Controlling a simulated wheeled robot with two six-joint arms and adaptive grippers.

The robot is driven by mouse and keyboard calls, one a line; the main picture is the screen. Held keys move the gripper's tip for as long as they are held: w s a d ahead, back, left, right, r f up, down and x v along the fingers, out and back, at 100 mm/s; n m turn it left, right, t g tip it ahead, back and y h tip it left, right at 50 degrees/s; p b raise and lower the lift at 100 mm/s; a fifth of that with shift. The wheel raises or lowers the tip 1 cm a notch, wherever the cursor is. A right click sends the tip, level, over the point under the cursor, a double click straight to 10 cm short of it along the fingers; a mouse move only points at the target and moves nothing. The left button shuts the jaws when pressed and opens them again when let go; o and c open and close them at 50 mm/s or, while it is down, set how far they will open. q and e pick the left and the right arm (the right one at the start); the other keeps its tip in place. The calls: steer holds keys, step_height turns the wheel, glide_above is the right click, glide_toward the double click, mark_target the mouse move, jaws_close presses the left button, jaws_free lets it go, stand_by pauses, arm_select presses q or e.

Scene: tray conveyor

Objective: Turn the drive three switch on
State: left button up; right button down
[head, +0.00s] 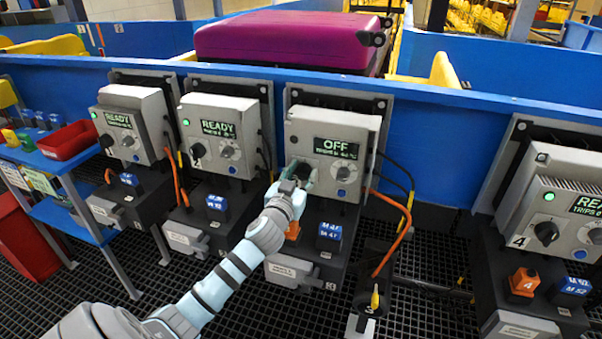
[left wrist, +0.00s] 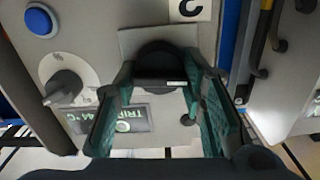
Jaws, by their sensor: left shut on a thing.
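The drive three box (head: 360,125) is grey, and its screen (head: 337,147) reads OFF with a smaller line below. My left gripper (head: 297,178) is at the lower left of its face and hides most of the switch there. In the left wrist view the switch is a round black knob (left wrist: 160,62) on a grey plate. The green fingers of my left gripper (left wrist: 165,100) reach up on either side of it, shut on it. The box's grey dial (head: 343,172) and blue button (head: 341,193) are right of the gripper. My right gripper is not in view.
Drives one (head: 150,105) and two (head: 240,110) stand to the left and drive four (head: 575,180) to the right, with screens reading READY. Orange and black cables (head: 398,240) hang beside drive three. A magenta case (head: 280,38) lies behind the blue wall.

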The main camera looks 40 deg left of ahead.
arm_select(q)
steer(key=m+p, duration=0.1)
steer(key=m, duration=0.2)
steer(key=shift+r, duration=0.1)
steer(key=m+p, duration=0.2)
steer(key=m, duration=0.1)
steer(key=shift+d+m, duration=0.1)
steer(key=shift+m, duration=0.7)
steer(key=m+p, duration=0.2)
steer(key=m, duration=0.6)
steer(key=shift+f+p, duration=0.2)
steer(key=shift+p, duration=0.1)
steer(key=shift+m, duration=0.6)
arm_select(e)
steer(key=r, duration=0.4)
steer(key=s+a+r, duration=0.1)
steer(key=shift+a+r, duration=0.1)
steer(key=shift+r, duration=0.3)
arm_select(q)
steer(key=shift+f, duration=0.1)
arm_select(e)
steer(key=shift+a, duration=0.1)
arm_select(q)
steer(key=o, duration=1.1)
steer(key=shift+o, duration=0.2)
